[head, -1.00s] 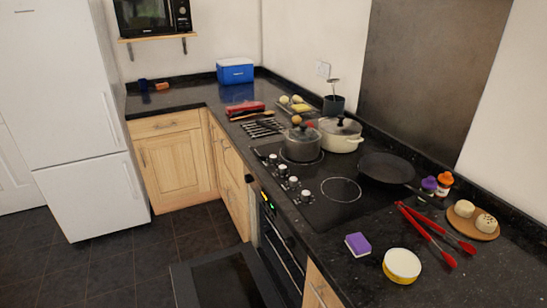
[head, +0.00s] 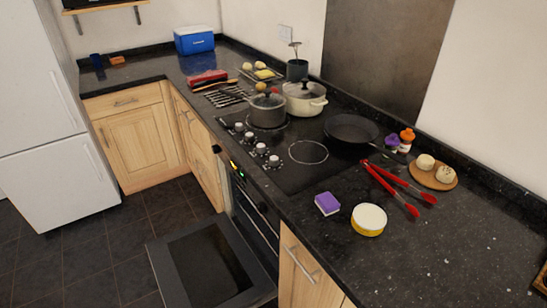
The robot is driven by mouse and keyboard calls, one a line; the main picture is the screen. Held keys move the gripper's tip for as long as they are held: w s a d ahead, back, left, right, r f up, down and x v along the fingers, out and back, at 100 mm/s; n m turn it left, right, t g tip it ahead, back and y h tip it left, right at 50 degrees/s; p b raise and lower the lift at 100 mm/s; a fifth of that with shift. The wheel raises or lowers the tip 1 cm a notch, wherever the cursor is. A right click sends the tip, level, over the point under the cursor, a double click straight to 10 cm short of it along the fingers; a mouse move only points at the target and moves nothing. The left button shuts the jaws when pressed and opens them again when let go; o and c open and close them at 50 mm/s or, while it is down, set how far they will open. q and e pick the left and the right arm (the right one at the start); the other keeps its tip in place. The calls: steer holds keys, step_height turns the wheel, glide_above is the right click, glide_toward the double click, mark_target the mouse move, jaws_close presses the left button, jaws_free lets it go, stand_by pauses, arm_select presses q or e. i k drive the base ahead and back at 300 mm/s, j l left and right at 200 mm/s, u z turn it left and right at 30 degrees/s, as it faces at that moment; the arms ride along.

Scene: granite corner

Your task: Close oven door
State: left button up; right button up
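The oven (head: 254,209) is built into the counter below the hob, at the lower middle of the head view. Its door (head: 207,266) is open and folded down, lying roughly flat above the dark floor with its glass panel facing up. A lit control strip (head: 237,167) shows on the oven front. Neither of my grippers is in view.
On the black counter stand a grey pot (head: 267,110), a cream pot (head: 303,98), a frying pan (head: 351,129), red tongs (head: 395,187), a purple sponge (head: 327,203) and a yellow-white tub (head: 369,219). Dark tiled floor (head: 100,245) is free left of the door.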

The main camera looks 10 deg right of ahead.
mark_target(207, 262)
steer(key=z, duration=0.45)
steer(key=j+z, duration=0.75)
steer(key=j, duration=0.25)
steer(key=k+j+z, duration=0.15)
steer(key=j+z, duration=0.25)
